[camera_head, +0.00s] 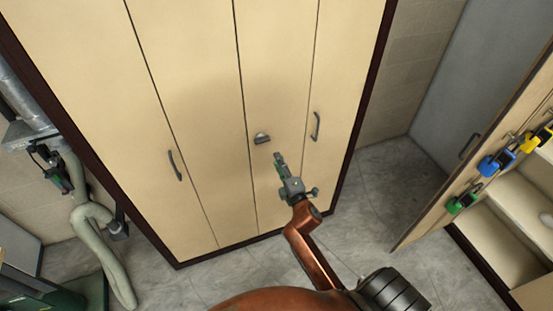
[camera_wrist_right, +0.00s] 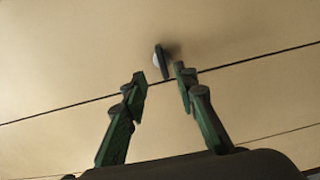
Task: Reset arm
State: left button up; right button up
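My right gripper (camera_head: 280,160) is at the end of my copper-coloured arm (camera_head: 311,250), which reaches up from the bottom of the head view. It is in front of the beige cabinet doors (camera_head: 205,90), just below and right of a small grey metal fitting (camera_head: 262,138). In the wrist view the two green fingers of the right gripper (camera_wrist_right: 161,73) are apart with nothing between them. The small fitting (camera_wrist_right: 158,62) shows beyond the fingertips on the door panel; I cannot tell the exact gap. My left gripper does not show.
The tall cabinet has dark handles (camera_head: 316,126) and (camera_head: 175,165). A pale hose (camera_head: 105,250) hangs at left. Grey tiled floor (camera_head: 385,195) is clear right of the cabinet.

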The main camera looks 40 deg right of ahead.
dwell(0.4)
jog(key=s+a+f+m+g+y, duration=0.1)
jog(key=s+f+m+g, duration=0.25)
jog(key=f, duration=1.35)
jog(key=s+a+f+m+g+y, duration=0.1)
jog(key=s+a+f+m+g, duration=0.3)
jog(key=f, duration=1.4)
jog(key=s+f+g+y, duration=0.1)
jog(key=s+f+g, duration=0.2)
jog(key=s+f, duration=1.45)
jog(key=s+a+f+m+g, duration=0.1)
jog(key=s+f, duration=0.3)
jog(key=s, duration=0.6)
jog(key=s+a+f+m+g, duration=0.1)
jog(key=s+f+m+g, duration=0.2)
jog(key=s, duration=0.7)
jog(key=s+a+f+m+g+y, duration=0.1)
jog(key=s+f+m+g, duration=0.1)
jog(key=s+f, duration=0.5)
jog(key=s, duration=0.3)
jog(key=shift+s+a, duration=0.35)
jog(key=shift+a, duration=0.05)
jog(key=shift+c, duration=0.4)
